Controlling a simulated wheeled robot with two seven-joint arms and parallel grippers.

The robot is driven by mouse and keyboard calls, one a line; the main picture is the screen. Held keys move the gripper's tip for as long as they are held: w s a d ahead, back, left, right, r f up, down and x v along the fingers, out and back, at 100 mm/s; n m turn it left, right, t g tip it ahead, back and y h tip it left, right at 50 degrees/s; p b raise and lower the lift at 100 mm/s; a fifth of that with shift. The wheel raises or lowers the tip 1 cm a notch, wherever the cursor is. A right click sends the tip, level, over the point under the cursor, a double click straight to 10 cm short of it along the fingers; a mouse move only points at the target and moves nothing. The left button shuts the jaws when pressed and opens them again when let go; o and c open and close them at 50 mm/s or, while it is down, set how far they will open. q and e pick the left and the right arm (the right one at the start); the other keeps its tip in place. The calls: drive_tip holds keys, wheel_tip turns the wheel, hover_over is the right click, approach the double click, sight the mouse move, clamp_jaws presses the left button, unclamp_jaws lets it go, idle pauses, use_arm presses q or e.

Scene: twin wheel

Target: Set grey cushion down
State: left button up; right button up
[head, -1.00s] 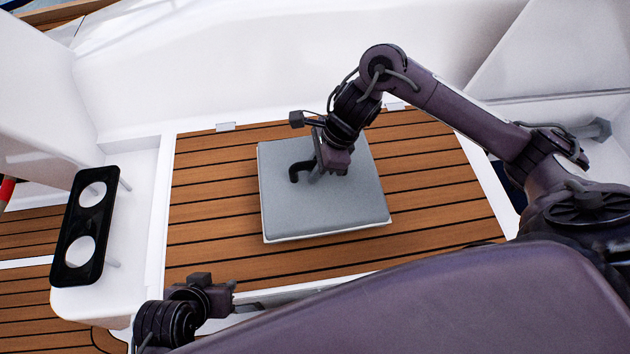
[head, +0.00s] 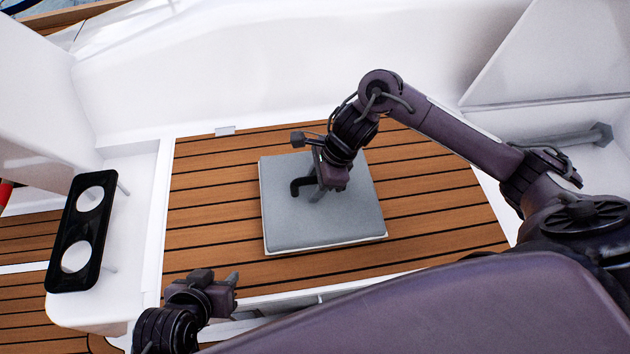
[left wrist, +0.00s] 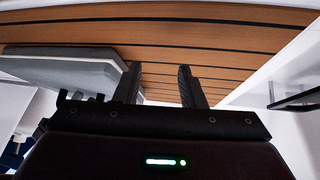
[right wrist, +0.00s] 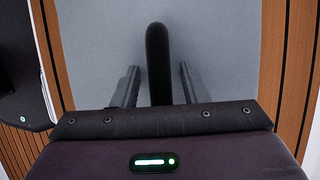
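The grey cushion (head: 340,215) is a square pad with a pale underside edge. It appears to lie flat on the slatted wooden seat (head: 430,205). A black curved handle (right wrist: 157,60) stands up from its top. My right gripper (head: 314,190) is over the cushion. In the right wrist view its fingers (right wrist: 158,88) are on both sides of the handle with a gap on each side, so it looks open. My left gripper (head: 236,287) is near the seat's front left corner, open and empty. Its fingers also show in the left wrist view (left wrist: 160,80), beside the cushion (left wrist: 65,72).
A black panel with two round holes (head: 65,228) stands on the white ledge at the left. White walls (head: 280,60) rise behind the seat. Bare slats (head: 215,200) lie on both sides of the cushion.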

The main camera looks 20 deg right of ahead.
drive_tip(key=shift+r, duration=0.1)
drive_tip(key=shift+d+r, duration=0.15)
drive_tip(key=shift+r, duration=0.15)
use_arm(q)
drive_tip(key=shift+s+a+f+g+y+p, duration=0.25)
drive_tip(key=shift+s+a+g, duration=0.1)
drive_tip(key=shift+s, duration=0.1)
drive_tip(key=shift+s+a+f+g+y+p, duration=0.15)
drive_tip(key=shift+s+a+f+g+p, duration=0.1)
drive_tip(key=shift+s+g, duration=0.15)
use_arm(e)
drive_tip(key=v, duration=0.3)
use_arm(q)
drive_tip(key=a+p, duration=0.1)
drive_tip(key=s+a+g+y+p, duration=0.1)
drive_tip(key=a, duration=0.1)
drive_tip(key=shift+r+n+g, duration=0.15)
drive_tip(key=shift+n+g, duration=0.1)
drive_tip(key=shift+n, duration=0.05)
use_arm(e)
drive_tip(key=v, duration=0.8)
drive_tip(key=shift+s+d+r, duration=0.1)
drive_tip(key=shift+s+d, duration=0.05)
